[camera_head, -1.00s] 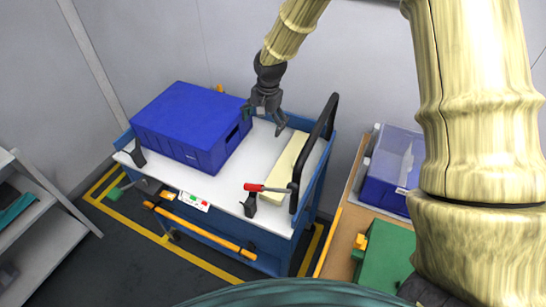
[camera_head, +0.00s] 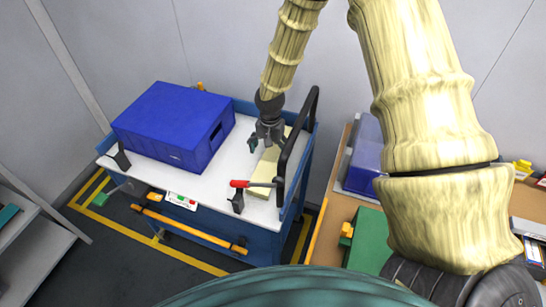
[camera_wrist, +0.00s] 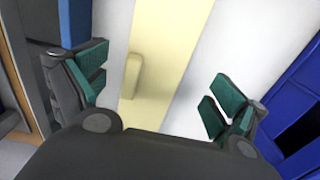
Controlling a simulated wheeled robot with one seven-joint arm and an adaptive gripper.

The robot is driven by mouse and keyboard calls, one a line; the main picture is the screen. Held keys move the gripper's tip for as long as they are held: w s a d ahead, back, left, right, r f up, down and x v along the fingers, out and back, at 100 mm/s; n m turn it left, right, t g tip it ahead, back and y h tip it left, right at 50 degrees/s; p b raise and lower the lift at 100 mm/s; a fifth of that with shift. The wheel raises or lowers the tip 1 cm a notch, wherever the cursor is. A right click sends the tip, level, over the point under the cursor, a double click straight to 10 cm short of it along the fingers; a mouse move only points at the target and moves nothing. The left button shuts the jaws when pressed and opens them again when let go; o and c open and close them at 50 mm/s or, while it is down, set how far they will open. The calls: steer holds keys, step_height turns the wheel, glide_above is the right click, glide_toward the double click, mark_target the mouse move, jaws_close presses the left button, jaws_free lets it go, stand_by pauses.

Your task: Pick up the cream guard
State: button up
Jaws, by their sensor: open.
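The cream guard (camera_head: 265,178) is a long flat pale piece lying on the white top of the blue cart (camera_head: 212,180), near its right side. In the wrist view the guard (camera_wrist: 168,60) runs between my two fingers and has a raised block (camera_wrist: 132,75) on it. My gripper (camera_head: 267,146) is open, above the guard's far part. In the wrist view its green-padded fingers (camera_wrist: 160,92) stand wide apart with the guard in the gap, nearer the left finger. The fingers do not appear to touch it. Part of the guard is hidden behind my gripper and the cart's handle.
A blue crate (camera_head: 175,125) stands left of my gripper on the cart. A black handle (camera_head: 300,135) rises close on the right. A red-handled clamp (camera_head: 248,184) sits at the front edge. The cart top between crate and guard is clear.

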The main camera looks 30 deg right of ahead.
mark_target(272, 160)
steer(key=shift+d+f+p, duration=0.15)
steer(key=shift+f+p, duration=0.3)
steer(key=shift+f, duration=0.2)
steer(key=shift+d+f+p, duration=0.15)
steer(key=shift+f+p, duration=0.3)
steer(key=shift+f, duration=0.2)
steer(key=shift+f+p, duration=0.4)
steer(key=shift+f, duration=0.9)
steer(key=c, duration=1.1)
